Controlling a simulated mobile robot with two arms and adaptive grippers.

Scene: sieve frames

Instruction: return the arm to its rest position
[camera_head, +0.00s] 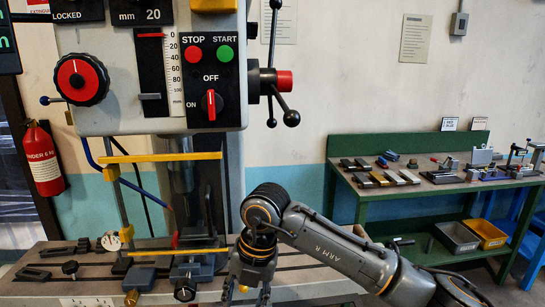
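My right arm (335,245), marked ARM R, comes in from the lower right and bends down at its wrist. My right gripper (246,293) points down over the front of the drill press table (300,277). Its two fingers are spread apart, with nothing seen between them; the tips are close to the bottom edge of the picture. My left arm and gripper are not in view.
The drill press head (150,75), with its feed handle (283,100), stands above and left of the gripper. Yellow guard bars (160,157) and clamps (185,275) are left of it. A green bench (440,200) with tools stands back right.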

